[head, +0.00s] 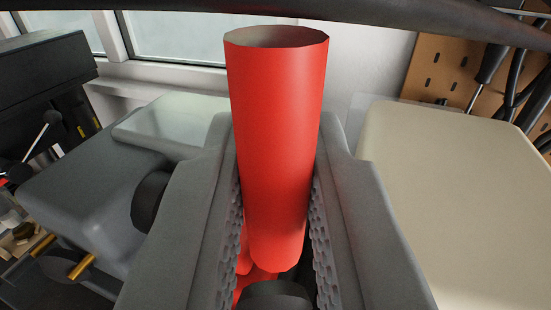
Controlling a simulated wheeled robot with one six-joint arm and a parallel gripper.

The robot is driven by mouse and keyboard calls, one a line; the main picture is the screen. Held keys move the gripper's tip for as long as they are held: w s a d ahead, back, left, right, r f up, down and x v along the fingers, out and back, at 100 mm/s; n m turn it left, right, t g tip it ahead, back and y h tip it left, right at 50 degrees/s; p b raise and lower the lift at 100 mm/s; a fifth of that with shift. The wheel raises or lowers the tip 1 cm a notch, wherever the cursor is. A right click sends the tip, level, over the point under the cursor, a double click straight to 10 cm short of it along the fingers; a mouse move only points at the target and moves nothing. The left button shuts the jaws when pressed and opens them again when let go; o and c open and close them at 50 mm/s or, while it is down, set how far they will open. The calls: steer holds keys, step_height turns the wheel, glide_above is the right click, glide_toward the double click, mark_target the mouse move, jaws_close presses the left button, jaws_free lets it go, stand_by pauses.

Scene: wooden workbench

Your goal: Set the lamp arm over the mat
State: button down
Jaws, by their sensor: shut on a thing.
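My gripper (276,135) reaches up from the bottom of the head view, with one grey ridged finger on each side of a red tube (275,120). It is shut on this tube, which stands nearly upright in the picture with its hollow end up. The tube's lower end is partly hidden between the fingers. A dark bar (330,12) runs across the top of the view behind the tube; I cannot tell whether it is the lamp arm or whether the tube joins it. No clear mat shows.
A large beige rounded slab or lid (440,190) fills the right side. A grey case (85,200) and a black box (40,80) with tools are at left. A pegboard (440,65) with hanging tools is at back right, and a window (180,35) is behind.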

steer(key=shift+s+d, duration=0.9)
steer(key=shift+s, duration=0.3)
steer(key=s+d+n+g+y, duration=0.2)
steer(key=s+d+n+y, duration=0.4)
steer(key=s+d, duration=0.6)
steer(key=shift+d+g+y, duration=0.3)
steer(key=shift+d+y, duration=1.1)
steer(key=shift+d, duration=0.35)
steer(key=c, duration=1.4)
jaws_free()
steer(key=shift+w, duration=0.1)
